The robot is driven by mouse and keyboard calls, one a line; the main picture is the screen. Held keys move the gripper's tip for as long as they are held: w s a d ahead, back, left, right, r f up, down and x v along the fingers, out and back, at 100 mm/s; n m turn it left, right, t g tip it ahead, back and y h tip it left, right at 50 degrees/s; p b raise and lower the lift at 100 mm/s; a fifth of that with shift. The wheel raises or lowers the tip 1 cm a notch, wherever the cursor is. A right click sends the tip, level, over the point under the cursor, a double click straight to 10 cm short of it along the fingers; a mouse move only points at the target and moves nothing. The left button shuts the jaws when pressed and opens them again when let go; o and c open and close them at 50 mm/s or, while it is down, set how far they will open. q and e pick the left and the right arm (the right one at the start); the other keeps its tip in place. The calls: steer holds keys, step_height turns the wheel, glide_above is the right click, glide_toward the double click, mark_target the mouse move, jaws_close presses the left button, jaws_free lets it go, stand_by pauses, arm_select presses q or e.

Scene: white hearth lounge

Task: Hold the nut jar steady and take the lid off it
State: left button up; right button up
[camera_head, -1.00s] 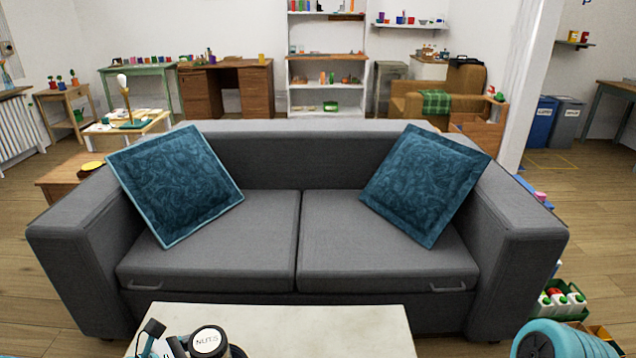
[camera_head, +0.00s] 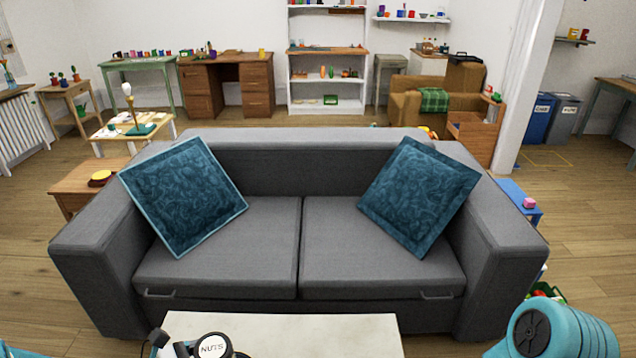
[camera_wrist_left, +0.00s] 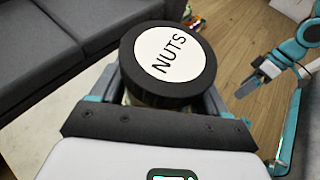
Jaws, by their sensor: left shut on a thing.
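The nut jar shows its black lid with a white disc reading NUTS (camera_head: 214,346) at the bottom edge of the head view. The lid (camera_wrist_left: 172,60) is large in the left wrist view and sits on the jar, hiding most of the body. My left gripper (camera_wrist_left: 160,103) is shut on the jar below the lid, one finger on each side. My right gripper (camera_wrist_left: 256,80) is apart from the jar, to its right in the left wrist view. It is too small there to tell its opening. The head view shows only my right arm's teal link, lower right.
A pale table (camera_head: 330,335) is in front, near the jar. Behind it stands a grey sofa (camera_head: 300,255) with two blue cushions (camera_head: 185,195). A blue stool (camera_head: 518,200) is right of the sofa. Open wooden floor lies on the right.

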arm_select(q)
step_height(320, 180, up, 2)
steer(key=shift+r+p, duration=0.15)
steer(key=shift+p, duration=0.7)
arm_select(e)
step_height(320, 180, up, 3)
steer(key=shift+r, duration=0.1)
arm_select(q)
steer(key=shift+d, duration=0.1)
